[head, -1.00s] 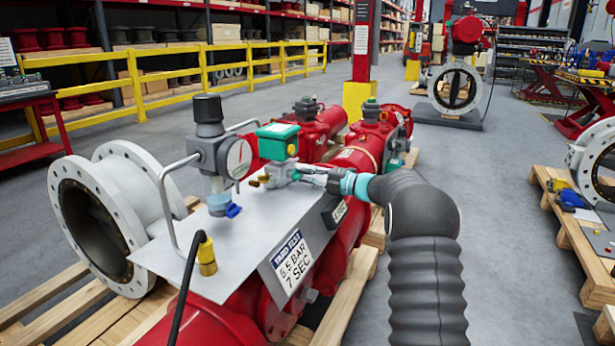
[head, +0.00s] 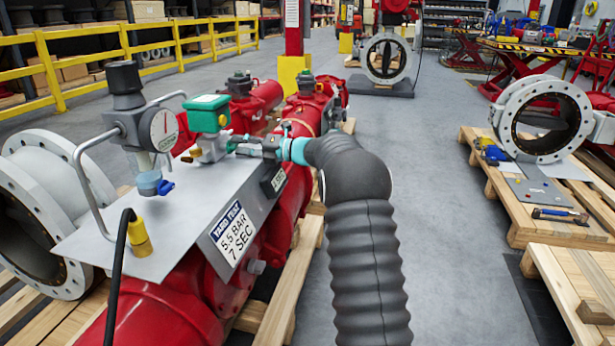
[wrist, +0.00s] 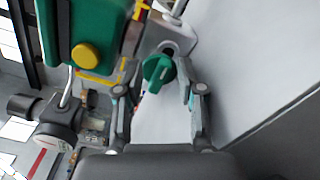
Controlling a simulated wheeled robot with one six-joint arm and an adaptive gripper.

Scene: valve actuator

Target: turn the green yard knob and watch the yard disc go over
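In the wrist view the green knob (wrist: 158,72) has a raised ridge and sits between the fingertips of my gripper (wrist: 157,88). The fingers stand apart with a gap on each side of the knob, and I see no contact. In the head view my gripper (head: 243,147) reaches in from the right, beside the green-topped box (head: 208,113) on the grey plate; the knob is hard to make out there. A placard (head: 232,232) reads "YARD TEST 5.5 BAR 7 SEC". I cannot tell which valve disc is the yard disc.
A pressure gauge unit (head: 160,130) with a bent metal handle stands left of the green box. A yellow fitting (head: 140,238) with a black cable is nearer. Red actuator bodies (head: 160,305) lie beneath. Flanged valves stand at left and right. Open floor (head: 450,200) lies right of my arm.

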